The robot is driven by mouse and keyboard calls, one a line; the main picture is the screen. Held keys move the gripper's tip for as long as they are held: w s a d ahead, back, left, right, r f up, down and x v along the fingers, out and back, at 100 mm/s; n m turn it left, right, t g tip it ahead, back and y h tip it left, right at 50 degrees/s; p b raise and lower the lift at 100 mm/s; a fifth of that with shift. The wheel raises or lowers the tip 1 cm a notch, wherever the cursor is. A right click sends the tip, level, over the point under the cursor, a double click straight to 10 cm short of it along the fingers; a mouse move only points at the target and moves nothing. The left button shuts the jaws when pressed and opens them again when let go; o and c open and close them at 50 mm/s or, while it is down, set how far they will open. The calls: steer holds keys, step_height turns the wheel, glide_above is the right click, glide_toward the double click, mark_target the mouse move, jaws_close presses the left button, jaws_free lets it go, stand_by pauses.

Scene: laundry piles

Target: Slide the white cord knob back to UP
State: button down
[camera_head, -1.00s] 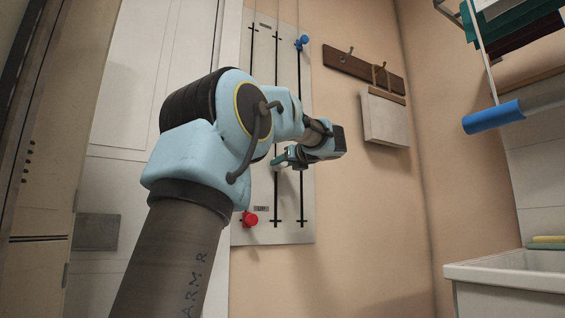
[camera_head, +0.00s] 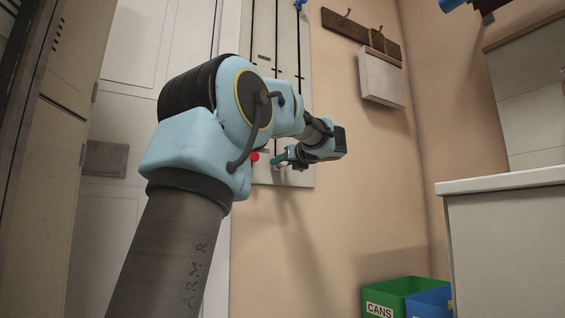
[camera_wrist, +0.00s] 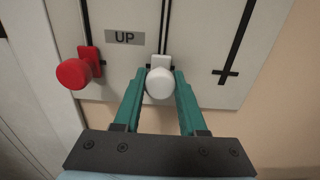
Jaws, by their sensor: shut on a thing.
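The white knob (camera_wrist: 160,82) sits at the lower end of the middle slot (camera_wrist: 164,28) on the pale wall board (camera_wrist: 205,90). It is level with the cross mark at the end of the right slot. My gripper (camera_wrist: 159,74) is shut on the knob, with one green finger on each side. The grey UP label (camera_wrist: 125,37) is just above and left of the knob. In the head view my gripper (camera_head: 287,160) is near the board's bottom edge, and my wrist hides part of the board there.
A red knob (camera_wrist: 76,72) is on the left slot, close to my left finger. A blue knob (camera_head: 299,4) is high on the right slot. Hooks and a hanging pale box (camera_head: 382,78) are to the right. Green (camera_head: 404,300) and blue (camera_head: 434,302) bins stand below.

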steer(key=shift+f, duration=0.1)
steer(key=shift+c, duration=2.3)
jaws_free()
steer(key=p+v, duration=0.2)
steer(key=v, duration=0.9)
steer(key=shift+w, duration=0.15)
